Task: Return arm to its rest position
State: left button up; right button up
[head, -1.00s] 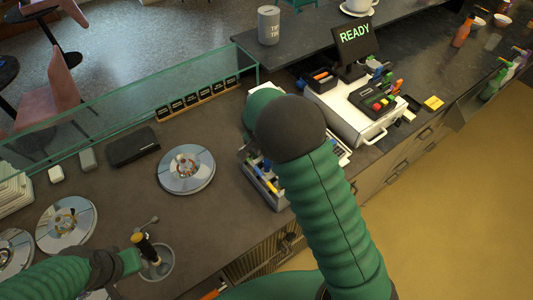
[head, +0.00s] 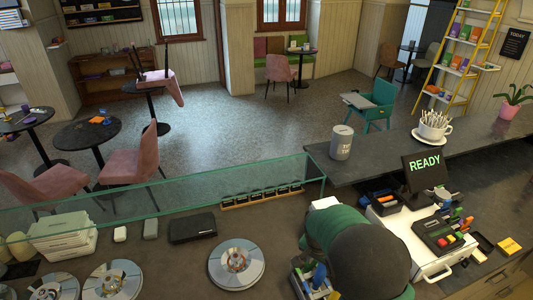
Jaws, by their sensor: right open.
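My right arm (head: 345,245) fills the lower right of the head view, its dark rounded joint nearest the camera. The green part beyond it reaches over the counter beside the cash register. Little of my right gripper (head: 322,203) shows at the far end of the arm. It is open, and I see nothing held in it. My left gripper is out of view. Three round lidded wells are on the counter: one in the middle (head: 237,264), one to its left (head: 112,281) and one at the lower left (head: 53,289).
The cash register (head: 385,226) with a READY screen (head: 424,171) stands right of my arm. A grey tip can (head: 342,142) and a white cup (head: 434,126) stand on the raised ledge. A glass guard (head: 150,199) edges the counter. A caddy (head: 314,281) is partly hidden by my arm.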

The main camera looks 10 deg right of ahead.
jog(key=s+a+r+n+y, duration=0.1)
jog(key=s+a+r+n, duration=0.15)
jog(key=s, duration=0.35)
jog(key=s+a+r+n, duration=0.1)
jog(key=s+n, duration=0.2)
jog(key=s, duration=0.2)
jog(key=s+a+r+n+y, duration=0.1)
jog(key=s+a+n, duration=0.15)
jog(key=s, duration=0.35)
pick_arm(q)
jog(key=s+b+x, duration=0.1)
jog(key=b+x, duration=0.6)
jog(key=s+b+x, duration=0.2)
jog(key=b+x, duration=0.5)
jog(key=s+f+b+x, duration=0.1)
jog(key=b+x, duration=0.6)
jog(key=b, duration=0.1)
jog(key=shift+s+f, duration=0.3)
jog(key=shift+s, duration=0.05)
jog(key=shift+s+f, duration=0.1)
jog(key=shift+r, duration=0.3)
pick_arm(e)
notch_tip(320, 180, down, 22)
jog(key=s+n, duration=0.1)
jog(key=shift+s+d+n+t, duration=0.15)
jog(key=shift+s+n+t, duration=0.1)
jog(key=shift+n+t, duration=0.15)
